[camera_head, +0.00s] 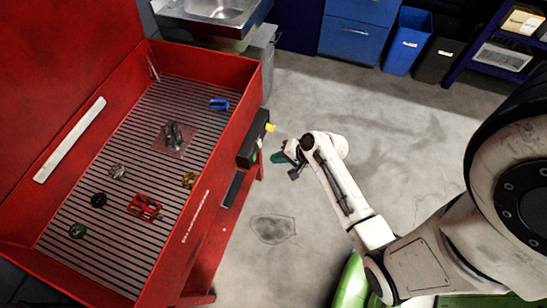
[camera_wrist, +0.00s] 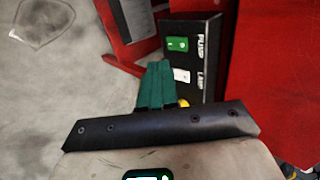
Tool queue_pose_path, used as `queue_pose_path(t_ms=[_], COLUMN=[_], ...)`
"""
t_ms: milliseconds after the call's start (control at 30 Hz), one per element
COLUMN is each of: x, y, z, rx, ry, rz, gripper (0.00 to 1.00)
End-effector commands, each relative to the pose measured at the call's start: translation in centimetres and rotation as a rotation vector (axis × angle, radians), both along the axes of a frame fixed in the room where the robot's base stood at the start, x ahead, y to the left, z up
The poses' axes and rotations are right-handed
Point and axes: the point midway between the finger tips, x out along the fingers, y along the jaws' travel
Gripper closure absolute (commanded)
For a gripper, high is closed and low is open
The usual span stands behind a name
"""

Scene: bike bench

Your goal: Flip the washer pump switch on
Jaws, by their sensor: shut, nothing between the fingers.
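The black switch box (camera_head: 251,142) is fixed to the outer right side of the red parts washer. In the wrist view its face (camera_wrist: 207,50) carries a green rocker switch (camera_wrist: 177,44) beside the label PUMP and a white rocker switch (camera_wrist: 181,75) beside the label LAMP. Whether the pump rocker is tipped on or off I cannot tell. My gripper (camera_wrist: 156,68) has green fingers, shut and empty. The fingertips are close to the two rockers, just left of the LAMP one in the picture; contact is not clear. In the head view my gripper (camera_head: 278,157) is right of the box.
A yellow knob (camera_head: 270,127) sticks out from the box and is partly hidden in the wrist view. The red washer basin (camera_head: 205,205) holds several small parts, including a red pedal (camera_head: 145,207). The grey floor (camera_head: 330,105) right of the washer is clear.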

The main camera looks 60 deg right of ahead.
Motion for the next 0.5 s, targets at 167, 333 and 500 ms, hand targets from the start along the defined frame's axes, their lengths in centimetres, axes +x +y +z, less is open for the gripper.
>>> queue_pose_path(t_ms=[167,333,500], x=[-1.9,-3.7,-4.7], y=[-0.3,-0.5,-0.7], z=[2.0,3.9,4.9], rx=[-0.001,-0.001,-0.001], ry=[0.0,0.0,0.0], rz=[-0.003,-0.003,-0.003], gripper=[1.0,1.0,1.0])
